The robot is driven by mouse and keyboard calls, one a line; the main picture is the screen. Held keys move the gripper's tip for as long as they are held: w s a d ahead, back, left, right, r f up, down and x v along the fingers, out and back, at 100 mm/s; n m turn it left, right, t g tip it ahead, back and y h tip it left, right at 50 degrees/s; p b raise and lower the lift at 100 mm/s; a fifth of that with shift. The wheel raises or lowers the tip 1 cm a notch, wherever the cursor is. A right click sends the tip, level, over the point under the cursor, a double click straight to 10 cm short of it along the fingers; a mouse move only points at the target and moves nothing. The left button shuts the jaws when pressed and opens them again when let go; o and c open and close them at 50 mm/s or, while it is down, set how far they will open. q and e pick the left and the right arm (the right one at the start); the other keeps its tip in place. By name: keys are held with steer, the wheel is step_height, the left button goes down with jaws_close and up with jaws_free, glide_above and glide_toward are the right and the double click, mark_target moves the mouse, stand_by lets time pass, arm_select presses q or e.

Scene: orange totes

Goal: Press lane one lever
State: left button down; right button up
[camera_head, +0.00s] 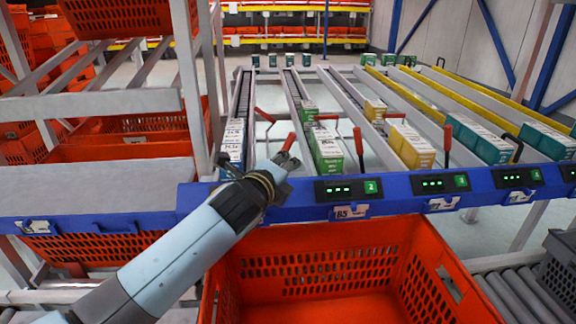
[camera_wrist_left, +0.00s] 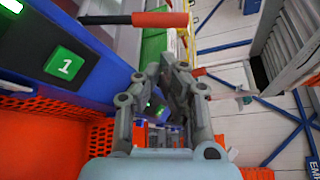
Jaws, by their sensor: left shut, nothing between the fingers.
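My left gripper (camera_head: 284,160) is shut and empty, above the blue front rail near lane one. The red-handled lane one lever (camera_head: 289,142) rises just beyond its fingertips in the head view. The lever handle also shows at the top of the left wrist view (camera_wrist_left: 160,19), lying across the picture. The shut fingers (camera_wrist_left: 176,70) are below it there, with a visible gap. A green panel marked 1 (camera_wrist_left: 65,63) is on the blue rail beside the fingers. In the head view my gripper hides the lane one panel. My right gripper is in neither view.
An orange tote (camera_head: 330,232) stands in front of the blue rail (camera_head: 290,207). Other red levers stand at lane two (camera_head: 359,141) and lane three (camera_head: 447,138). Boxes fill the lanes, white-green (camera_head: 325,150) and yellow (camera_head: 411,146) among them. A grey post (camera_head: 190,80) stands left.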

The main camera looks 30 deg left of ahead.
arm_select(q)
steer(key=b+x, duration=0.1)
steer(key=x, duration=0.5)
steer(key=shift+f, duration=0.1)
steer(key=shift+w+a, duration=0.15)
steer(key=shift+w, duration=0.5)
steer(key=shift+b, duration=0.3)
